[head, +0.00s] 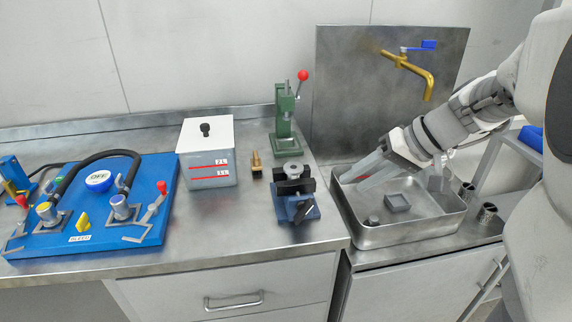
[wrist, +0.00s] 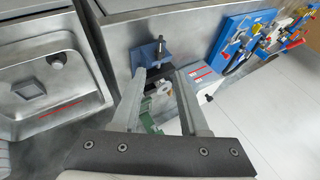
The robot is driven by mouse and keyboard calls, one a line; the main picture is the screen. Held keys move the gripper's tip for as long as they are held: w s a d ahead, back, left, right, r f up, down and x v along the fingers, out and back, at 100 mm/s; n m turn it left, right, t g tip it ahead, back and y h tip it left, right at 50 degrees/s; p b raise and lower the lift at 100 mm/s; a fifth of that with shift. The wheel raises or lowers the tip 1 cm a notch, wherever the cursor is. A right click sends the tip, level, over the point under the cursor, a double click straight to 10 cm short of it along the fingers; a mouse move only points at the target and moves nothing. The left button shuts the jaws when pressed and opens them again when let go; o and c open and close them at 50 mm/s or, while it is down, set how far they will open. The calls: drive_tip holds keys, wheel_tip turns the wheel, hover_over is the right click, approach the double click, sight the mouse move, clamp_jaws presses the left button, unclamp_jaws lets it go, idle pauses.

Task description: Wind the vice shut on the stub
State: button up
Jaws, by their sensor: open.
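The blue vice (head: 300,205) with black jaws stands on the bench left of the metal tray. Its dark handle points toward the front. A grey round piece, apparently the stub (head: 293,168), sits at the top of the jaws; I cannot tell how tightly they hold it. My gripper (head: 365,172) is open and empty, over the left part of the tray and to the right of the vice. In the wrist view the vice (wrist: 148,54) shows beyond and between the fingertips of my gripper (wrist: 160,73), apart from them.
The tray (head: 405,236) holds small grey parts. A green press (head: 284,122) with a red knob stands behind the vice. A brass fitting (head: 256,163) and a lidded box (head: 208,160) are to its left. A blue pump board (head: 110,225) lies further left. A brass tap (head: 415,72) overhangs the tray.

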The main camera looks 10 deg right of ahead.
sight(310, 209)
drive_tip(key=b+x, duration=0.3)
drive_tip(key=x, duration=1.4)
drive_tip(key=shift+w+a+b, duration=0.1)
drive_tip(key=shift+w+b, duration=0.05)
drive_tip(key=shift+b, duration=0.15)
clamp_jaws()
